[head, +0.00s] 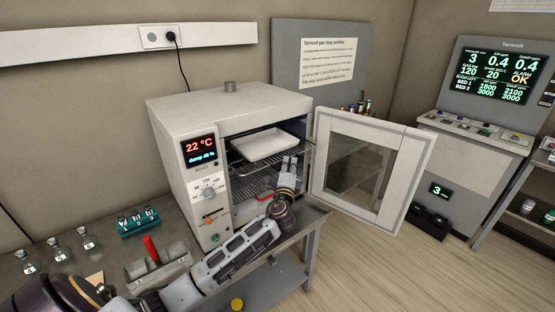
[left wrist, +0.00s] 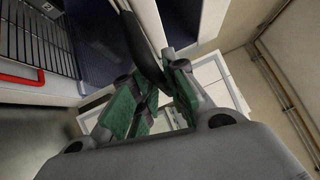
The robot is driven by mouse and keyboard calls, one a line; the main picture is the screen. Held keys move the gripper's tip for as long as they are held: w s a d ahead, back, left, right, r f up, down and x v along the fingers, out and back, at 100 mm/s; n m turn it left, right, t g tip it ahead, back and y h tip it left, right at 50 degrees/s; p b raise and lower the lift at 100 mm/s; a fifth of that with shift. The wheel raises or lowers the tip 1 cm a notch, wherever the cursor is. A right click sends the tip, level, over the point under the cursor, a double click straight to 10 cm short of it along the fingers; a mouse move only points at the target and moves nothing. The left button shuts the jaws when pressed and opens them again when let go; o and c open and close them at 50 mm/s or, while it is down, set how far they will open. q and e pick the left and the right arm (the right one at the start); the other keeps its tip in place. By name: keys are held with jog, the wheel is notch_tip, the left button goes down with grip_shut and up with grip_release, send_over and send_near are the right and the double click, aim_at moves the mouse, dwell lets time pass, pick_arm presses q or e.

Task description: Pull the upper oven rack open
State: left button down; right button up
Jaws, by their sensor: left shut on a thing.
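The oven (head: 185,110) stands on a bench with its door (head: 370,165) swung open to the right. Inside, the upper rack (head: 237,157) bears a white tray (head: 270,146). A lower rack (head: 245,186) has a red handle (head: 265,197), which also shows in the left wrist view (left wrist: 22,78). My left gripper (head: 290,162) is at the right front of the oven opening, near the upper rack's front edge. In the left wrist view its green-padded fingers (left wrist: 155,95) are around a dark curved bar (left wrist: 148,55). Whether this bar belongs to the upper rack, I cannot tell. My right gripper is not in view.
Bottles (head: 55,248), a teal vial rack (head: 138,220) and a grey holder with a red-handled item (head: 152,250) stand left of the oven. A control console (head: 485,105) is at the right. The floor (head: 365,265) before the door is clear.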

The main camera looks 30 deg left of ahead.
pick_arm(q)
jog(key=s+d+b, duration=0.1)
jog(key=s+d, duration=0.3)
jog(key=d, duration=0.5)
jog(key=shift+d+r, duration=0.3)
jog(key=shift+d, duration=0.1)
jog(key=c, duration=1.5)
grip_release()
jog(key=shift+d, duration=0.1)
jog(key=shift+s+f, duration=0.1)
jog(key=shift+f, duration=0.1)
jog(key=shift+v, duration=5.9)
jog(key=shift+r, duration=0.15)
